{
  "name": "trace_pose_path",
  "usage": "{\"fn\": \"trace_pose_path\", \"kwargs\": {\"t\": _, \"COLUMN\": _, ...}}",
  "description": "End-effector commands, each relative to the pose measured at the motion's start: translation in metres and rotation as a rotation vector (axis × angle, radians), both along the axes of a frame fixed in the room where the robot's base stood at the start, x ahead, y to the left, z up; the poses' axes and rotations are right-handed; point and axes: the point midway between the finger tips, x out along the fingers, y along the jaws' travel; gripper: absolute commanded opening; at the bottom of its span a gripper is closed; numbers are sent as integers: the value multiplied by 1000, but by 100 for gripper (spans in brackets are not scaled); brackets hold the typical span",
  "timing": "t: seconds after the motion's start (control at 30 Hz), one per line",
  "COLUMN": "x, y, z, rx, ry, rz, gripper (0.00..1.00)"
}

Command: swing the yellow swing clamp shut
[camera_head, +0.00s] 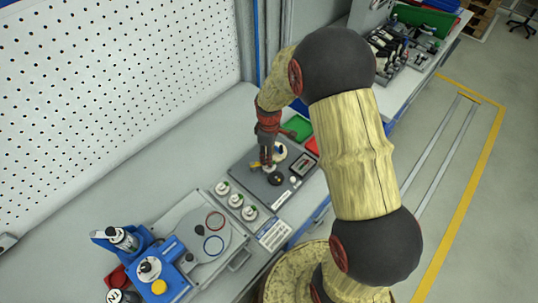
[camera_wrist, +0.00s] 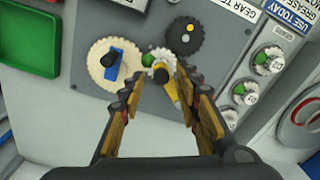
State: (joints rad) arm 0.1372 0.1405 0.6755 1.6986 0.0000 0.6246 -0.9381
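The yellow swing clamp (camera_wrist: 171,90) is a small yellow arm with a dark tip, between my finger ends in the wrist view. A bit of yellow also shows beside the gripper in the head view (camera_head: 256,164). My gripper (camera_wrist: 160,76) is open, its two fingers apart on either side of the clamp; I cannot tell whether either touches it. In the head view my gripper (camera_head: 267,157) points down over the grey gear board (camera_head: 254,181). A small white gear (camera_wrist: 160,56) lies just beyond the clamp's dark tip. The clamp's lower end is partly hidden by the right finger.
A large cream gear (camera_wrist: 103,78) with a blue piece stands left of the clamp. A dark gear (camera_wrist: 184,45) with a yellow pin lies beyond. Several white round pieces with green tops (camera_wrist: 268,60) line the right. A green tray (camera_wrist: 30,38) is at the far left.

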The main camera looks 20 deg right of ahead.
Motion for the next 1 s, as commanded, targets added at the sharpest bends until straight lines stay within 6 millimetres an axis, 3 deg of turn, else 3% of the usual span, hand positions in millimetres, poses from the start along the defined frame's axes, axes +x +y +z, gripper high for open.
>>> {"fn": "trace_pose_path", "kwargs": {"t": 0.37, "x": 0, "y": 0, "z": 6, "rx": 0, "ry": 0, "rz": 0, "gripper": 34}}
{"fn": "trace_pose_path", "kwargs": {"t": 0.8, "x": 0, "y": 0, "z": 86, "rx": -1, "ry": -2, "rz": 0, "gripper": 34}}
{"fn": "trace_pose_path", "kwargs": {"t": 1.0, "x": 0, "y": 0, "z": 112, "rx": 0, "ry": 0, "rz": 0, "gripper": 34}}
